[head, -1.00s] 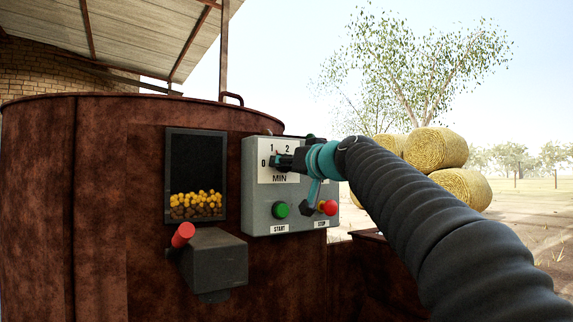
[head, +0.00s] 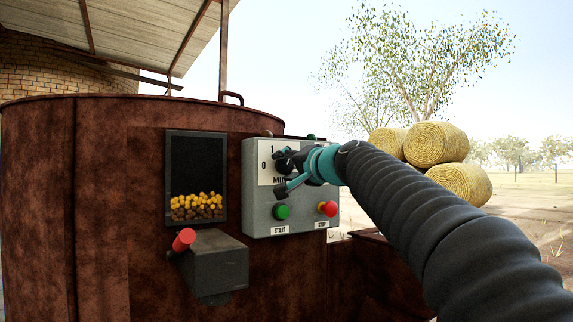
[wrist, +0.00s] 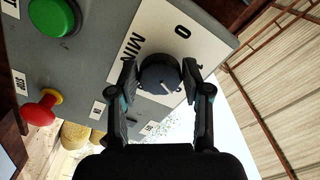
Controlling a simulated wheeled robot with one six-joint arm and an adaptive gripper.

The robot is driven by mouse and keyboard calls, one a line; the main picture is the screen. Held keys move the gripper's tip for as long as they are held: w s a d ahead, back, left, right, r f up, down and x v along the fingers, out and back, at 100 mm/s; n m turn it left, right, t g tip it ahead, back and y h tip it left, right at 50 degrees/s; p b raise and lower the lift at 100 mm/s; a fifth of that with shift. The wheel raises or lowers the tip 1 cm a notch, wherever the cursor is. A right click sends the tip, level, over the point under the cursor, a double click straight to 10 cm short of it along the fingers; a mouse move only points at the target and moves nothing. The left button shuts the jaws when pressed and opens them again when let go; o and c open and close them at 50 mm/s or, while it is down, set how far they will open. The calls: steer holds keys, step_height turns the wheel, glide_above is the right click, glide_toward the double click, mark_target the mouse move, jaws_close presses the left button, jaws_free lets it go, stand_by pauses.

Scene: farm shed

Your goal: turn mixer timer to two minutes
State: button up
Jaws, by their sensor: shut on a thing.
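The timer knob is a dark round dial with a pale pointer line, at the centre of the wrist view (wrist: 160,78).
On the grey control box (head: 256,214), below the plate, are a green START button (head: 281,212) and a red STOP button (head: 329,208). Left of it a dark box with a red-ended lever (head: 183,240) sticks out under a feed window (head: 196,180). The rusty mixer wall (head: 100,200) stands behind.

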steer(key=shift+f+m, duration=0.1)
steer(key=shift+m, duration=0.2)
stand_by(0.4)
steer(key=o, duration=1.1)
steer(key=shift+a, duration=0.1)
steer(key=v, duration=1.2)
